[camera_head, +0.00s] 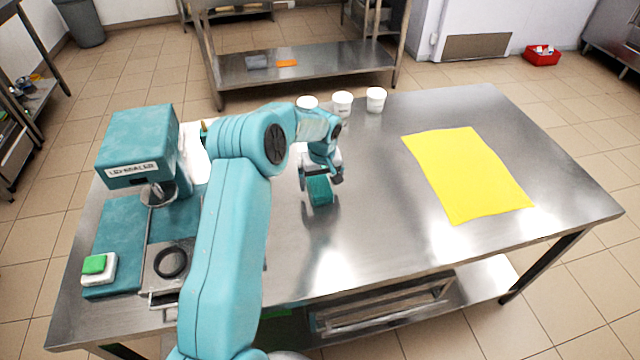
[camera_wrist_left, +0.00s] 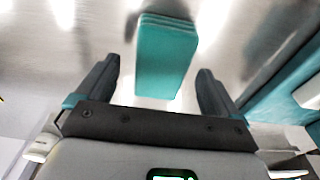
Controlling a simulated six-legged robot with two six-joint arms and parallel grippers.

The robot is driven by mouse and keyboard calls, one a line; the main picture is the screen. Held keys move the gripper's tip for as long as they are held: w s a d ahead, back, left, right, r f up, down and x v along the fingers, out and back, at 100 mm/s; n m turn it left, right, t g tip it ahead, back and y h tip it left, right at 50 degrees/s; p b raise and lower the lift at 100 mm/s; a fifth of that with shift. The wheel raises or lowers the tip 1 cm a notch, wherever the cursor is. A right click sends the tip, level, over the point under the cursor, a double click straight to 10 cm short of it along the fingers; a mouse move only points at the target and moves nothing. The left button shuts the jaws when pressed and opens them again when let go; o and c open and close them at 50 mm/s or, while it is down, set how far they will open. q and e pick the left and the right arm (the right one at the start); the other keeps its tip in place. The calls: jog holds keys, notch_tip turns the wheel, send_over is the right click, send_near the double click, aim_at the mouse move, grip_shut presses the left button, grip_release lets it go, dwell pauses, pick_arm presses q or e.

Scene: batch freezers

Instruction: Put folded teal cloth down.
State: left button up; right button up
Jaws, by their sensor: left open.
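The folded teal cloth (camera_head: 320,191) lies on the steel table (camera_head: 390,215) near its middle. In the left wrist view the cloth (camera_wrist_left: 165,55) shows as a layered teal block between my fingers, with bare gaps on both sides. My left gripper (camera_head: 321,187) is over the cloth with its fingers apart; its two dark fingers (camera_wrist_left: 160,85) also show in the left wrist view. It is open and does not grip the cloth. My right gripper is not in view.
A teal lid sealer (camera_head: 140,145) stands on the table's left side. White tubs (camera_head: 342,104) stand at the back edge. A yellow mat (camera_head: 467,174) lies on the right. The table between the cloth and the mat is clear.

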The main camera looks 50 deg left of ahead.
aim_at(321, 188)
pick_arm(q)
notch_tip(321, 188, up, 10)
jog(key=d, duration=0.1)
jog(key=shift+s+b, duration=0.3)
jog(key=shift+s, duration=0.05)
jog(key=shift+d, duration=0.1)
